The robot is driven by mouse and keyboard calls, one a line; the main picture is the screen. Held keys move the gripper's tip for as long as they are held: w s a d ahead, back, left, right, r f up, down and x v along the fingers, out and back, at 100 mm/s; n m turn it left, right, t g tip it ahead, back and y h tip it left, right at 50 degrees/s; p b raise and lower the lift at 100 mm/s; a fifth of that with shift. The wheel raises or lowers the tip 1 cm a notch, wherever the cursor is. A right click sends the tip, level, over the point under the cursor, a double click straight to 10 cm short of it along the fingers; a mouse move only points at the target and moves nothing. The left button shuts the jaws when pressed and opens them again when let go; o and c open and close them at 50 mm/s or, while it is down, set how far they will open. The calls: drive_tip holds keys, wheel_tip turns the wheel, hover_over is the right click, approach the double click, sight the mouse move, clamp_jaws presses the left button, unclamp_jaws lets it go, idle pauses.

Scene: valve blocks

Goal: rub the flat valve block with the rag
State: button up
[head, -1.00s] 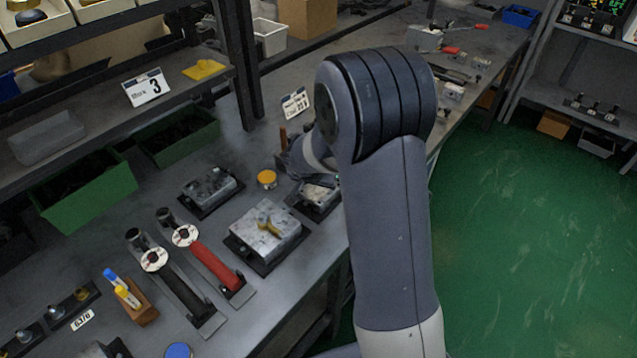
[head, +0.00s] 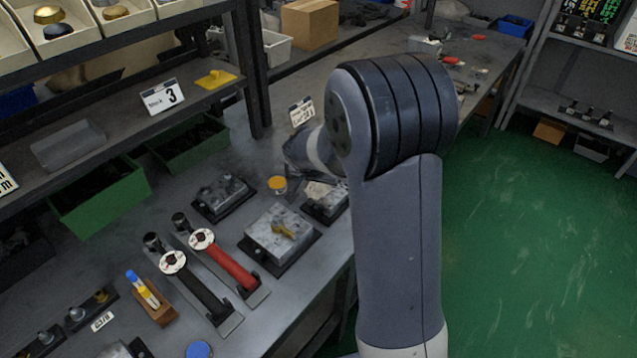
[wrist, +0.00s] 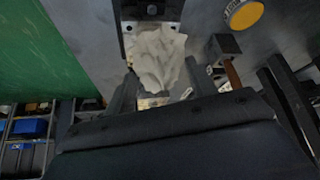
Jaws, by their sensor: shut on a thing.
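The rag (wrist: 158,55) is a crumpled whitish cloth between the two fingers of my gripper (wrist: 160,72) in the wrist view. My gripper is shut on it. A valve block (head: 325,203) on a dark base lies under my wrist in the head view, partly hidden by my arm. In the wrist view this block (wrist: 150,8) shows at the top edge, just past the rag. I cannot tell whether the rag touches it. A larger valve block (head: 270,240) with a yellow handle and another grey block (head: 222,194) with knobs stand to its left.
A yellow-topped tin (head: 277,185) stands close by the blocks. Red-handled (head: 232,265) and black-handled (head: 198,290) tools lie left. A marker holder (head: 155,305) is at the front left. Green bins (head: 105,203) and a shelf post (head: 252,75) bound the back.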

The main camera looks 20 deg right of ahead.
drive_tip(key=shift+r+p, duration=0.6)
drive_tip(key=shift+r, duration=0.75)
